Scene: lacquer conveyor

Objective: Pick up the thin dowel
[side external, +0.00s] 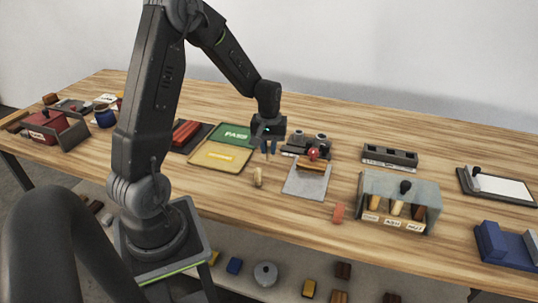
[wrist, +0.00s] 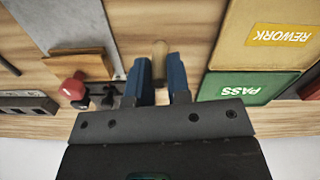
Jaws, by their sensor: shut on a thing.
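My gripper (side external: 268,152) hangs above the middle of the table, pointing down, between the trays and the grey plate. In the wrist view its two blue fingers (wrist: 162,75) are close together, with the pale thin dowel (wrist: 159,56) between their tips. They are shut on it. Its lower part is hard to make out in the wrist view. In the side view a short tan peg (side external: 258,178) stands on the table just in front of and below the fingers; I cannot tell whether it is a separate piece.
The green PASS tray (side external: 234,134) and yellow REWORK tray (side external: 214,156) lie left of my gripper. The grey plate (side external: 306,187) and a dark fixture with a red knob (side external: 313,154) are to its right. A labelled bin (side external: 381,189) stands farther right.

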